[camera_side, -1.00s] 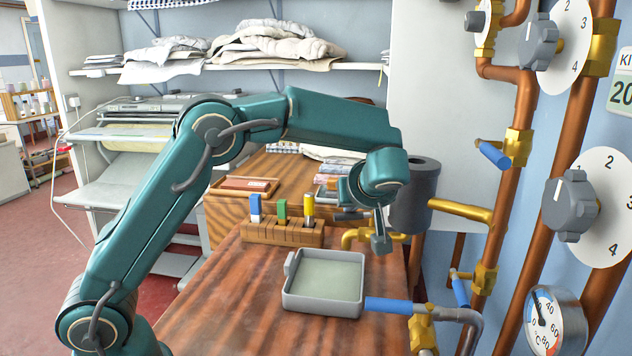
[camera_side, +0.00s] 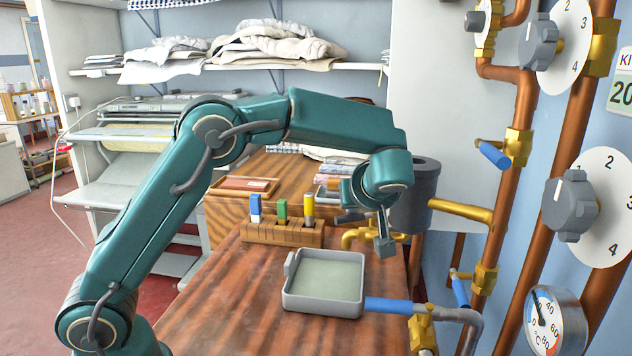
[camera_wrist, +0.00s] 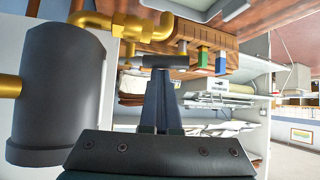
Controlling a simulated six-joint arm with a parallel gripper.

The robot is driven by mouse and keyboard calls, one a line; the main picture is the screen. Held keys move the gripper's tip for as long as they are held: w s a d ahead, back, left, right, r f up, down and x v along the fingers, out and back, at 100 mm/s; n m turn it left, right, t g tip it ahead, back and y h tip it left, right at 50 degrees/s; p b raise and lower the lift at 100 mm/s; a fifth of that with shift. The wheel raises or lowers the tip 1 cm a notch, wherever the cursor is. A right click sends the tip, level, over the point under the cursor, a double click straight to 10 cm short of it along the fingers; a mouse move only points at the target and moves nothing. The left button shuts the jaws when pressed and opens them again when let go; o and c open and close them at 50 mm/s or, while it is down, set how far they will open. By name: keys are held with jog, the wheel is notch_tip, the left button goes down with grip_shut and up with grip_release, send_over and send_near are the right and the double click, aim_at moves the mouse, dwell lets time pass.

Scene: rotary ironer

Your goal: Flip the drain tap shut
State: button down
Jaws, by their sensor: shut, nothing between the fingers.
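No label marks which tap is the drain tap. The brass tap fitting nearest my gripper (camera_side: 385,248) is a curved brass pipe (camera_side: 354,238) with a dark lever handle (camera_side: 350,217), just behind and left of my gripper. In the wrist view the brass pipe (camera_wrist: 92,20) is at the top, and a dark bar (camera_wrist: 165,61) that looks like the handle lies across in front of my fingertips (camera_wrist: 158,78). Whether they touch I cannot tell. My gripper is shut and empty, pointing down.
A dark grey cylinder (camera_side: 412,190) stands right of my gripper. A grey tray (camera_side: 324,308) and a wooden block with coloured pieces (camera_side: 275,235) are on the table. Blue-handled valves (camera_side: 390,305) sit at lower right and on the copper pipes (camera_side: 494,155).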

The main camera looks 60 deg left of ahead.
jog(key=shift+d, duration=0.5)
jog(key=shift+w+d, duration=0.2)
jog(key=shift+d, duration=0.4)
jog(key=shift+a, duration=0.15)
jog(key=shift+w+a, duration=0.5)
jog(key=shift+a, duration=0.05)
jog(key=v, duration=0.5)
dwell(0.5)
